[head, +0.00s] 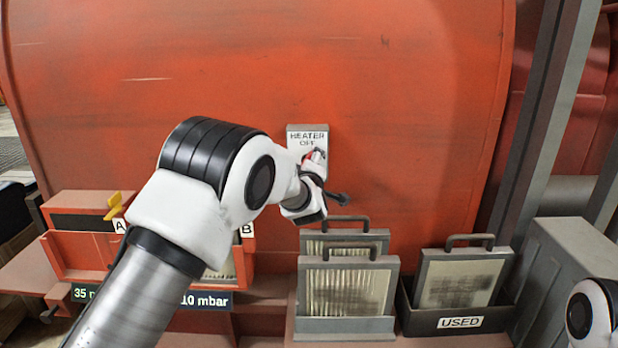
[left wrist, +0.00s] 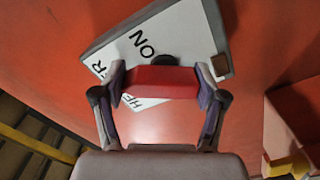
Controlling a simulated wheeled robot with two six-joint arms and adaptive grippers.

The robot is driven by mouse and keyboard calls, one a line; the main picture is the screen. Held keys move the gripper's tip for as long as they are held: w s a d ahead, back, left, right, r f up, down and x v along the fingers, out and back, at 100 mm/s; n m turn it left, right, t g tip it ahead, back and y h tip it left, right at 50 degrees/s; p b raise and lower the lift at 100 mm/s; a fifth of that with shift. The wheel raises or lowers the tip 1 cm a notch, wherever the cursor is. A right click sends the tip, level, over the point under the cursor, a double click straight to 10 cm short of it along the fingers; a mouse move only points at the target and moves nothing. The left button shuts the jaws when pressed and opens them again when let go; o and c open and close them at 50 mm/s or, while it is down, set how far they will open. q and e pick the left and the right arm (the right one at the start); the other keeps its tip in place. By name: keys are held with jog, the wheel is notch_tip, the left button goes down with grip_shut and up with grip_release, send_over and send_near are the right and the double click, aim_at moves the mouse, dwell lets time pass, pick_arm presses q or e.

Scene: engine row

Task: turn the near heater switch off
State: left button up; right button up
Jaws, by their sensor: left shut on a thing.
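My right gripper is out of view.
Below the switch stand framed filters (head: 345,292) with handles. A dark bin (head: 459,322) marked USED holds another filter at the right. A red filter housing with a yellow lever (head: 114,205) is at the left, partly behind my left arm. A grey post (head: 545,120) rises at the right.

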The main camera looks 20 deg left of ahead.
pick_arm(q)
jog(key=n+b, duration=0.4)
jog(key=b, duration=0.1)
jog(key=shift+a+f, duration=0.1)
jog(key=shift+f, duration=0.2)
jog(key=shift+r+n+b, duration=0.2)
jog(key=shift+n+b, duration=1)
jog(key=shift+b, duration=0.05)
jog(key=o, duration=1.1)
jog(key=shift+o, duration=0.2)
jog(key=shift+r, duration=0.1)
jog(key=shift+s, duration=0.1)
jog(key=v, duration=1.2)
